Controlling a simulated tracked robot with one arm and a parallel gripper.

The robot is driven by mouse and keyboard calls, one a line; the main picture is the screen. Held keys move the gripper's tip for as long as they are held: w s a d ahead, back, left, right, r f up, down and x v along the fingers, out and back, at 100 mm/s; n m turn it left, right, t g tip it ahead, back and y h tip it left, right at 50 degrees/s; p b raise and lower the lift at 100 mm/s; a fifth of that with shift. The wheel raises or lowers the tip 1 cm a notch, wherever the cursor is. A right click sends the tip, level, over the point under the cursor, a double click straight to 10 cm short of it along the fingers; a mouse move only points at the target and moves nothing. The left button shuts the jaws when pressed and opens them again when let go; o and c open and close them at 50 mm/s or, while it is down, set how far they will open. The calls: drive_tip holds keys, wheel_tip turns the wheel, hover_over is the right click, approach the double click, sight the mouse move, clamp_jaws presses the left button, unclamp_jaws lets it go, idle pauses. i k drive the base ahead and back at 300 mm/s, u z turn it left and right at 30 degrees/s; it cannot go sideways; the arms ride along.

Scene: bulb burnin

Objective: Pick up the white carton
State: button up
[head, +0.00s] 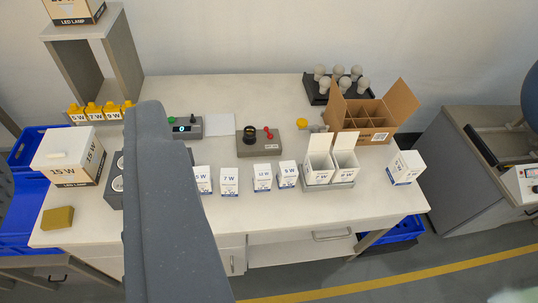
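Several small white cartons stand in a row on the workbench: one partly hidden by my arm (203,180), one marked 7 W (229,182), one that seems marked 12 W (262,178) and one that seems marked 9 W (287,175). Two white cartons with raised flaps (319,168) (345,164) stand in a grey tray (330,187). Another white carton (405,168) stands apart near the right end, slightly turned. A larger white box marked 15 W (68,158) is at the left. A grey part of my arm covers the left-middle; no gripper fingers show.
Behind the row are a display device (187,128), a tester with a red knob (260,143), an open cardboard box with dividers (372,112) and a black rack of bulbs (338,90). A yellow-brown block (58,218) lies front left. The front bench strip is mostly clear.

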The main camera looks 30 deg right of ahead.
sight(287, 173)
drive_tip(key=i, duration=1.05)
drive_tip(key=z, duration=0.1)
